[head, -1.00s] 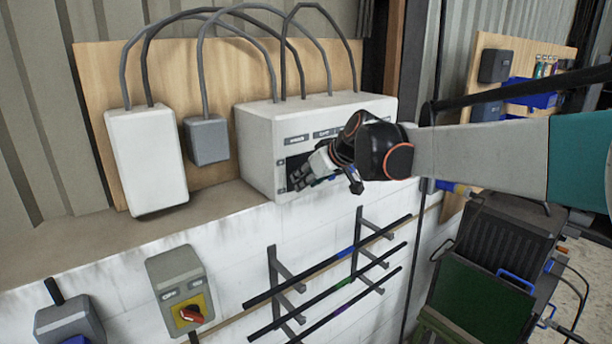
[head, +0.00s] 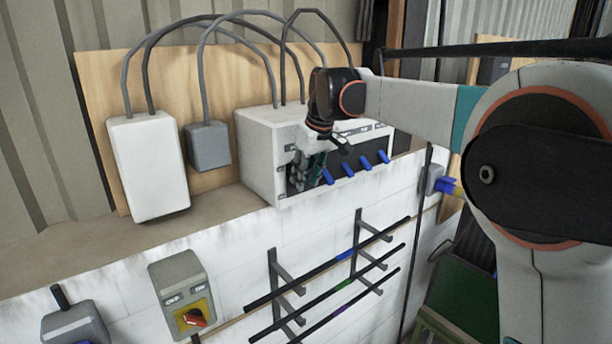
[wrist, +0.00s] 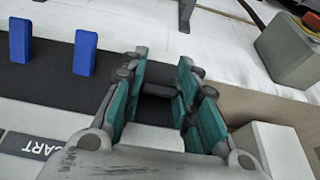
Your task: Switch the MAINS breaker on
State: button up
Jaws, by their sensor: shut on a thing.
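The breaker box (head: 258,160) is a white cabinet on the ledge with a dark front panel. A row of blue breaker levers (head: 348,170) sticks out of the panel to the right of my gripper. My gripper (head: 305,176) reaches down to the left end of the panel. In the wrist view its teal-padded fingers (wrist: 160,95) stand on both sides of a dark lever (wrist: 158,91) and are shut on it. Two blue levers (wrist: 85,52) are beside it, clear of the fingers. The label of the held lever is hidden, so I cannot read its name.
A tall white box (head: 148,165) and a small grey box (head: 207,146) are at the left, with cables arching above. Below are a grey switch box with a red knob (head: 195,318) and a rack of dark bars (head: 330,280).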

jog(key=o, duration=1.1)
jog(key=shift+c, duration=0.2)
jog(key=v, duration=1.2)
jog(key=shift+w+a, duration=0.1)
jog(key=s+d+f+m+t+b, duration=0.1)
jog(key=s+d+f+b, duration=0.3)
jog(key=s+f+b, duration=0.7)
jog(key=s+d+f+m+t+h+b, duration=0.1)
jog(key=s+d+f+m+b, duration=0.2)
jog(key=s+f+b, duration=0.9)
jog(key=s+d+f+m+t+h+b, duration=0.1)
jog(key=s+d+f+b, duration=0.5)
jog(key=f, duration=3.1)
jog(key=s+m+t+b, duration=0.1)
jog(key=s+b, duration=0.4)
jog(key=b, duration=0.4)
jog(key=shift+s+d+f+m, duration=0.15)
jog(key=shift+s+f+m, duration=0.15)
jog(key=shift+m, duration=0.1)
